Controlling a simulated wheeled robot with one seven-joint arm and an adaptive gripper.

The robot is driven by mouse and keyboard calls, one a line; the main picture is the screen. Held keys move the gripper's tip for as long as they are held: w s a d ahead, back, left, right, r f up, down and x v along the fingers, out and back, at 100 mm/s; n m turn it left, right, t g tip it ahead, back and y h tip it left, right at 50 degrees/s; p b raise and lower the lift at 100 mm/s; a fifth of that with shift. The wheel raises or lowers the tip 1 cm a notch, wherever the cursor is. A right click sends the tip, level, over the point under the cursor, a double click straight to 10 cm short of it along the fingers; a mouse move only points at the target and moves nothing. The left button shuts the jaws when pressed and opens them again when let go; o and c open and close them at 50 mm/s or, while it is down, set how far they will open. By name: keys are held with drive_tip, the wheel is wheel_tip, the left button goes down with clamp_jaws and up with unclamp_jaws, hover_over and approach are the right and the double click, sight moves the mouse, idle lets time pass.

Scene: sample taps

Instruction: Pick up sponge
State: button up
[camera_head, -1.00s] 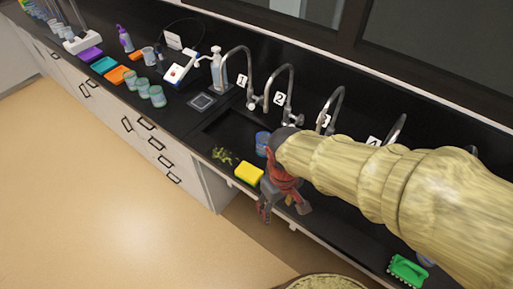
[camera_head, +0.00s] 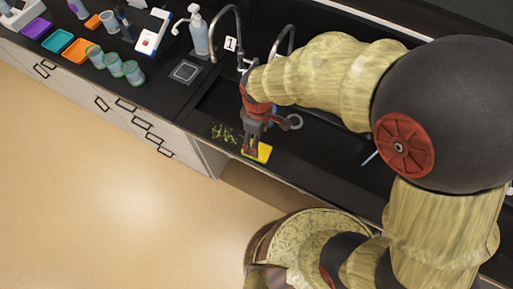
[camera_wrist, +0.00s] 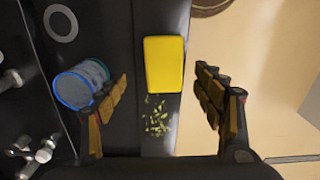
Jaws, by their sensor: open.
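The yellow sponge (camera_head: 262,153) lies flat on the black counter's front strip. In the wrist view the sponge (camera_wrist: 164,64) shows whole, ahead of and between my open fingers. My gripper (camera_head: 252,148) points down over the sponge and hides part of it in the head view. In the wrist view my gripper (camera_wrist: 160,95) is open and empty, with one finger on each side and clear gaps to the sponge. I cannot tell how high the fingertips are above the counter.
A blue-rimmed cup (camera_wrist: 80,84) is close to the left finger in the wrist view. Green scraps (camera_head: 226,132) lie beside the sponge. The sink taps (camera_head: 280,42) stand behind. The floor (camera_head: 100,200) in front of the counter is open.

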sight(265, 150)
drive_tip(key=f, duration=0.2)
drive_tip(key=f+b, duration=0.1)
drive_tip(key=f, duration=0.3)
drive_tip(key=shift+s+a+f, duration=0.2)
drive_tip(key=shift+s+f, duration=0.05)
drive_tip(key=shift+f, duration=0.15)
drive_tip(key=shift+c, duration=0.7)
drive_tip(key=c, duration=0.7)
drive_tip(key=shift+c, duration=0.4)
